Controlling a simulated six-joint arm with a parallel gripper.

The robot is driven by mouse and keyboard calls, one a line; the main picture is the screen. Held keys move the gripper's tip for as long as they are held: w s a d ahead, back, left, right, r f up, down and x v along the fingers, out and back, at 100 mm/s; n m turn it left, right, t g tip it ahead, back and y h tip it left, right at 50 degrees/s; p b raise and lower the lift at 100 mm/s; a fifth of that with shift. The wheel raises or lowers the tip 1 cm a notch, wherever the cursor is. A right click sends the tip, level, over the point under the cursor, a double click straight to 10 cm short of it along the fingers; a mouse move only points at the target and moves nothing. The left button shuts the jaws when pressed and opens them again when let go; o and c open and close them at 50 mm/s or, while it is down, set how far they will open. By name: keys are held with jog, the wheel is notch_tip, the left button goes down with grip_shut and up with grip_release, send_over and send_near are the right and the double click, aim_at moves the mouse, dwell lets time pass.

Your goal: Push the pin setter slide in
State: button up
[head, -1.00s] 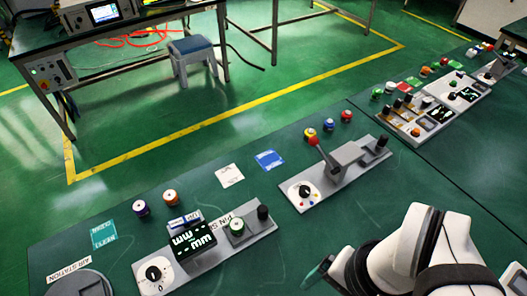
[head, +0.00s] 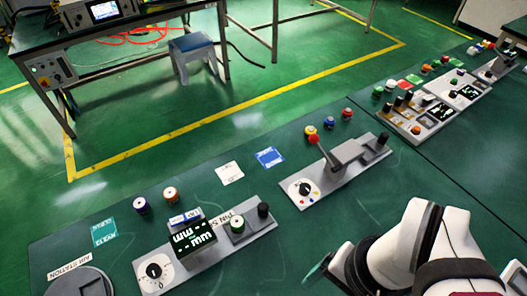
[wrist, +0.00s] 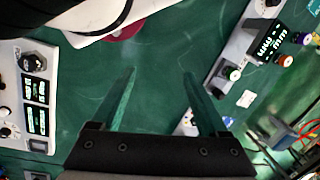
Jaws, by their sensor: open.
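The pin setter panel (head: 150,286) is a grey strip on the green bench at the front left in the head view. Its label (head: 228,217) reads "PIN S", the rest hidden. It carries a dial (head: 153,271), a lit display (head: 193,238), a green-and-white button (head: 237,224) and a black knob (head: 263,210). I cannot tell for certain which part is the slide. The panel shows at upper right in the wrist view (wrist: 240,48). My gripper (wrist: 162,92) is open and empty above bare bench; in the head view one green finger (head: 318,268) shows, right of the panel.
A grey panel with a red-tipped lever (head: 345,160) lies behind and right of the pin setter. Coloured buttons (head: 311,131) stand behind it. More panels (head: 440,110) lie at far right. A round grey air station (head: 78,285) is at front left. Bench between my gripper and the pin setter is clear.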

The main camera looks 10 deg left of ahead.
jog(key=w+n, duration=0.1)
jog(key=w, duration=0.1)
jog(key=w+a+r+n, duration=0.1)
jog(key=w, duration=0.2)
jog(key=w+a+n, duration=0.1)
jog(key=w, duration=0.2)
jog(key=shift+a+r+n+h, duration=0.15)
jog(key=shift+r+n+h, duration=0.05)
jog(key=shift+n+h, duration=0.1)
jog(key=shift+c, duration=0.4)
jog(key=n+h, duration=0.1)
jog(key=n, duration=0.7)
send_over(262, 205)
notch_tip(262, 205, down, 5)
notch_tip(262, 205, down, 16)
jog(key=shift+f, duration=0.15)
grip_shut()
